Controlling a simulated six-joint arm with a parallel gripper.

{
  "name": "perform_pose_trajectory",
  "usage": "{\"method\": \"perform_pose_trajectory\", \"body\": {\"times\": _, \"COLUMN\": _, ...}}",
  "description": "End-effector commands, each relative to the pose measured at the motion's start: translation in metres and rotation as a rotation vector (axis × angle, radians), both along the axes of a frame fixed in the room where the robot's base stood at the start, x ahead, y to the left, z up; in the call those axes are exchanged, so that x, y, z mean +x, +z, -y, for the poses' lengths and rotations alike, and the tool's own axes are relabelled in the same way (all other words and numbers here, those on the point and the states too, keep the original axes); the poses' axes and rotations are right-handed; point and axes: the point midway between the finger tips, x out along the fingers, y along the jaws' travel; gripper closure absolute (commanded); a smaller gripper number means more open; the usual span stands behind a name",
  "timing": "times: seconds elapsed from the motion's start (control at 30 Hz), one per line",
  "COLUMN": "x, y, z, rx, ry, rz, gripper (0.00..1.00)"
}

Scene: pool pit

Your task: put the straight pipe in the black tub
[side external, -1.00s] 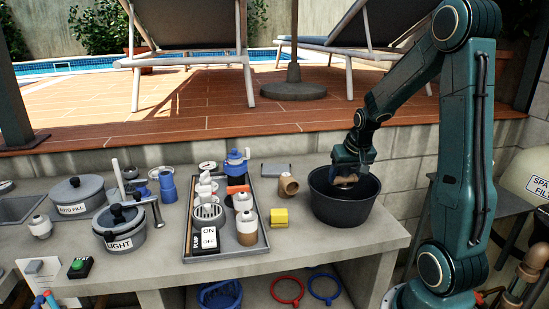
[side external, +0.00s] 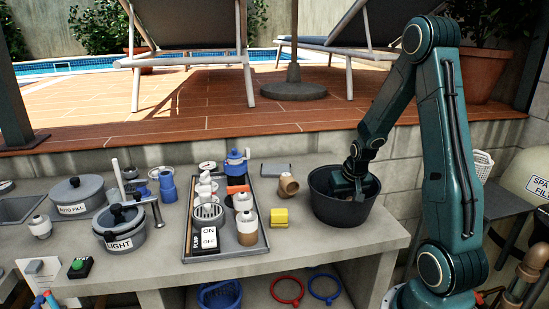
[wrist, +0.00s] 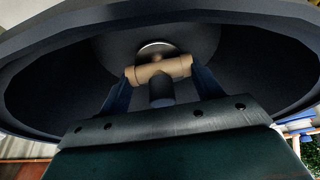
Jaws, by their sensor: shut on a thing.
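The black tub (side external: 343,213) stands at the right end of the counter. It also fills most of the wrist view (wrist: 270,60). My gripper (side external: 350,185) is down inside the tub's mouth, and its fingertips are hidden by the near wall in the side view. In the wrist view my gripper (wrist: 158,80) is shut on the straight pipe (wrist: 160,70), a tan tube lying crosswise between the two fingers. The pipe is inside the tub. I cannot tell whether it touches the bottom.
A tan elbow fitting (side external: 287,184) and a yellow block (side external: 279,218) lie just left of the tub. A grey tray (side external: 258,255) with fittings, a blue valve and a switch stands further left. Grey lidded pots (side external: 118,228) are at the left.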

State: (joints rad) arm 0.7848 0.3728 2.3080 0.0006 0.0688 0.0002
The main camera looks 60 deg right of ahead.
Motion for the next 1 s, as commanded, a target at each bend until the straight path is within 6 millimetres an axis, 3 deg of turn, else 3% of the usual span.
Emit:
{"method": "perform_pose_trajectory", "body": {"times": 0.57, "x": 0.0001, "y": -0.0102, "z": 0.0001, "rx": -0.001, "ry": 0.000, "rz": 0.001, "gripper": 0.64}}
{"method": "perform_pose_trajectory", "body": {"times": 0.6, "x": 0.0000, "y": -0.0101, "z": 0.0000, "rx": -0.001, "ry": 0.000, "rz": 0.001, "gripper": 0.27}}
{"method": "perform_pose_trajectory", "body": {"times": 0.67, "x": -0.0001, "y": -0.0100, "z": -0.0001, "rx": -0.001, "ry": 0.000, "rz": 0.001, "gripper": 0.15}}
{"method": "perform_pose_trajectory", "body": {"times": 1.0, "x": 0.0000, "y": -0.0093, "z": 0.0000, "rx": -0.001, "ry": 0.000, "rz": 0.001, "gripper": 0.13}}
